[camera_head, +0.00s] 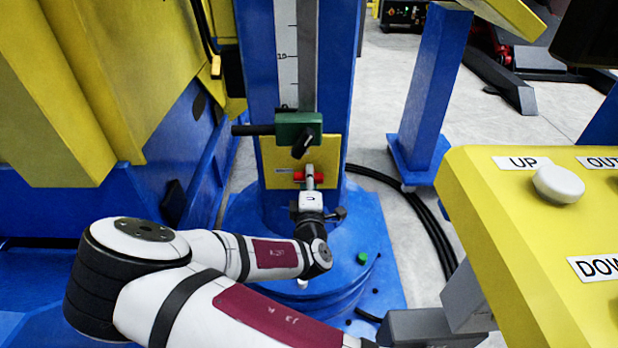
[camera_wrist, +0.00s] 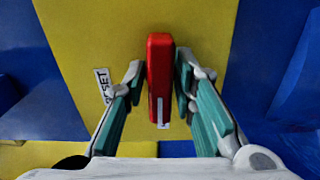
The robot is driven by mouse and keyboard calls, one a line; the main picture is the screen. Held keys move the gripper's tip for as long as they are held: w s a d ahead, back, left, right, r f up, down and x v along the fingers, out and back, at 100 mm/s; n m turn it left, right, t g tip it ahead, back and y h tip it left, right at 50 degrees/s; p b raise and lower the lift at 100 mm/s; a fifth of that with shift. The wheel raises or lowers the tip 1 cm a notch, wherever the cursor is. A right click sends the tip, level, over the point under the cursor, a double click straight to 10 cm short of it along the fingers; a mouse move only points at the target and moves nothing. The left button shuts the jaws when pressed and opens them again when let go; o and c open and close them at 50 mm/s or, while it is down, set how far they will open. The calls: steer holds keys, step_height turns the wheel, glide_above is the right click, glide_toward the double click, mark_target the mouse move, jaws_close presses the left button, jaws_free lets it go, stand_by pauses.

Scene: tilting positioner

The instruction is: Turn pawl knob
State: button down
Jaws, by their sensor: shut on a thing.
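The pawl knob, a red bar-shaped handle (camera_wrist: 160,55), stands upright in the wrist view in front of a yellow plate (camera_wrist: 85,45). My gripper (camera_wrist: 160,78) has one teal-padded finger on each side of it and is shut on it. In the head view, red parts of the knob (camera_head: 299,176) show on the yellow plate (camera_head: 275,160), below a green block (camera_head: 297,126) with a black lever. My gripper (camera_head: 310,183) reaches the plate there and hides much of the knob. A white label, partly reading "SET", sits left of the knob in the wrist view.
The plate is on a blue column (camera_head: 263,60) with a scale, rising from a round blue base (camera_head: 345,285). A yellow and blue machine body (camera_head: 120,70) stands close on the left. A yellow button panel (camera_head: 510,240) is at the right. Black cables (camera_head: 425,215) cross the floor.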

steer(key=shift+f+n, duration=0.1)
steer(key=shift+n, duration=0.3)
steer(key=c, duration=1.5)
jaws_free()
steer(key=s, duration=1.2)
